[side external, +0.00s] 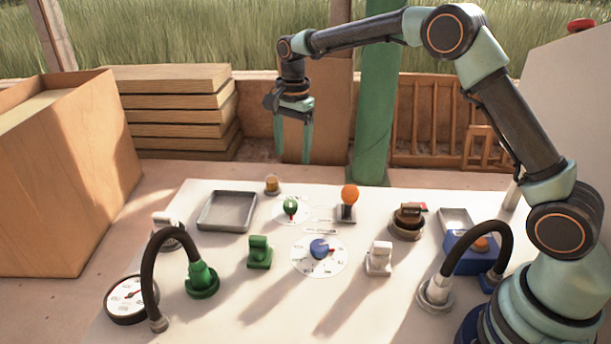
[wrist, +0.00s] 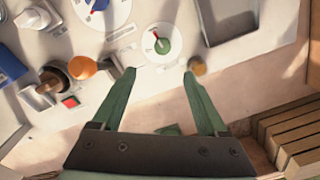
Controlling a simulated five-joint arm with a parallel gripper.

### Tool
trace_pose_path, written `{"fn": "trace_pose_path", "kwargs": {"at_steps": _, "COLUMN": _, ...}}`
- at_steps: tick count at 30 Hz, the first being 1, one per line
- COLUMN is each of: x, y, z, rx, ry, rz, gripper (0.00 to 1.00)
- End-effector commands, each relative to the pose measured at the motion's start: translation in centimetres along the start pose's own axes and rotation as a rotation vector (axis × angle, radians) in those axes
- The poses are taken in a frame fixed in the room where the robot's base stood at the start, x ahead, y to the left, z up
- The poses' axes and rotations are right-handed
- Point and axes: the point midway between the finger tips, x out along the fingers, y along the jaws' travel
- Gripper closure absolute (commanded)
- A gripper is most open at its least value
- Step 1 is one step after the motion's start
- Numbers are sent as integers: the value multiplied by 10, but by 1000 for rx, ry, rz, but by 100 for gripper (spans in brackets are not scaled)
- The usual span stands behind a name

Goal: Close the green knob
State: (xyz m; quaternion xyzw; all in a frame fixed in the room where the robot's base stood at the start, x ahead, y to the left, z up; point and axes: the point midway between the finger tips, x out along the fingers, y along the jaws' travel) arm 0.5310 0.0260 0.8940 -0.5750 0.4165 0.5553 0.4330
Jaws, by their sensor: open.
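The green knob (side external: 290,205) sits on a round white dial plate toward the back of the white panel. It carries a red pointer mark. In the wrist view the knob (wrist: 163,46) shows from above, its red mark toward the upper left of the knob. My gripper (side external: 293,158) hangs fingers down, above and behind the knob, apart from it. In the wrist view its two green fingers (wrist: 159,74) are spread with nothing between them, and the knob lies just beyond their tips.
Near the knob are a grey tray (side external: 228,212), a small yellow-topped post (side external: 272,185), and an orange ball on a stand (side external: 349,195). A blue knob (side external: 320,248) on a larger dial lies in front. Two black hoses arch over the panel's front corners.

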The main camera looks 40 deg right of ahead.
Motion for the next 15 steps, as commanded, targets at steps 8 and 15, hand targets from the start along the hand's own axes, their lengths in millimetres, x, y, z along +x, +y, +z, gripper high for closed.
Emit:
{"fn": "trace_pose_path", "kwargs": {"at_steps": 8, "x": 30, "y": -11, "z": 0, "rx": 109, "ry": -7, "rz": 37, "gripper": 24}}
{"fn": "trace_pose_path", "kwargs": {"at_steps": 15, "x": 59, "y": -9, "z": 0, "rx": 109, "ry": -7, "rz": 41, "gripper": 24}}
